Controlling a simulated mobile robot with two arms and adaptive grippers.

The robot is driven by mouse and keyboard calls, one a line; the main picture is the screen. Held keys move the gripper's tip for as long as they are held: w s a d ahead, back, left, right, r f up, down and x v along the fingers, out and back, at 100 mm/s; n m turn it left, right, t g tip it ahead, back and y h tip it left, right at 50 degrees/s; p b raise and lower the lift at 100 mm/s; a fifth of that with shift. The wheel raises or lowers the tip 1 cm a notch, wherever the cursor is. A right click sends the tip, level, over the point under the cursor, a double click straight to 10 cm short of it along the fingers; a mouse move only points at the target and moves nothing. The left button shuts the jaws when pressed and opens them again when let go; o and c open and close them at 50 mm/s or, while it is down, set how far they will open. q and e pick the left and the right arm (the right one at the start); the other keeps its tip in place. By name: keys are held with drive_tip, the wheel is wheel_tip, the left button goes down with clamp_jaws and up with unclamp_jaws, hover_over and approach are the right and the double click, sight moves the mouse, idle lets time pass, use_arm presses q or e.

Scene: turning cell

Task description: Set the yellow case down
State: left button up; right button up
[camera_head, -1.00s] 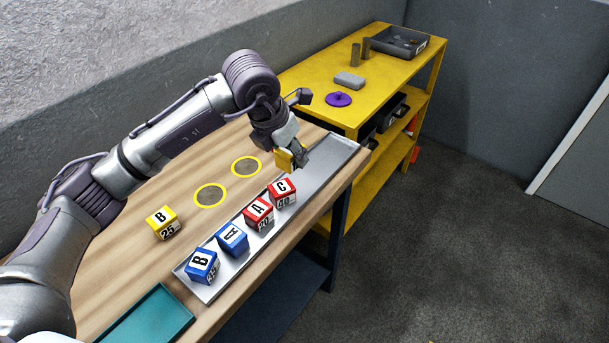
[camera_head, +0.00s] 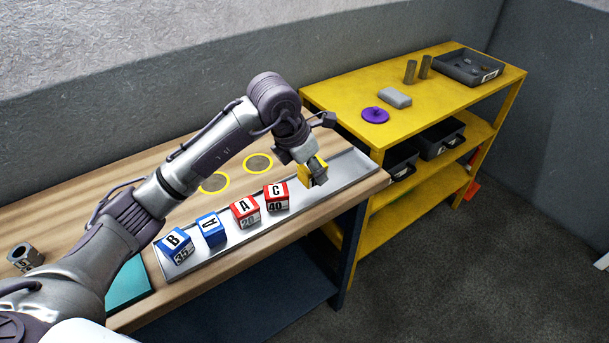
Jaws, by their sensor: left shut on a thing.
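My left gripper (camera_head: 316,174) is shut on a yellow case (camera_head: 304,178), mostly covered by the fingers. It is over the far right part of the long metal tray (camera_head: 345,172), to the right of the red C case. I cannot tell whether the case touches the tray. In the tray stand a blue B case (camera_head: 174,243), a blue A case (camera_head: 211,230), a red A case (camera_head: 245,211) and a red C case (camera_head: 277,196). My right gripper is not in view.
Two yellow rings (camera_head: 258,163) mark the wooden bench behind the tray. A teal mat (camera_head: 128,284) and a hex nut (camera_head: 25,256) are at the left. A yellow shelf (camera_head: 440,98) stands beyond the bench, with a purple lidded thing (camera_head: 375,115) and a bin (camera_head: 468,68).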

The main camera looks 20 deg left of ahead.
sight(305, 189)
use_arm(q)
drive_tip(key=shift+w+a+f, duration=0.75)
drive_tip(key=shift+w+a, duration=0.15)
drive_tip(key=shift+w+a+f, duration=0.2)
drive_tip(key=shift+f+p, duration=0.35)
drive_tip(key=shift+p, duration=0.05)
wheel_tip(305, 189, down, 2)
drive_tip(key=shift+f+p, duration=0.2)
drive_tip(key=shift+p, duration=0.2)
drive_tip(key=shift+f, duration=0.6)
drive_tip(key=o, duration=0.8)
drive_tip(key=shift+f, duration=0.1)
drive_tip(key=o, duration=0.4)
drive_tip(key=shift+o, duration=0.2)
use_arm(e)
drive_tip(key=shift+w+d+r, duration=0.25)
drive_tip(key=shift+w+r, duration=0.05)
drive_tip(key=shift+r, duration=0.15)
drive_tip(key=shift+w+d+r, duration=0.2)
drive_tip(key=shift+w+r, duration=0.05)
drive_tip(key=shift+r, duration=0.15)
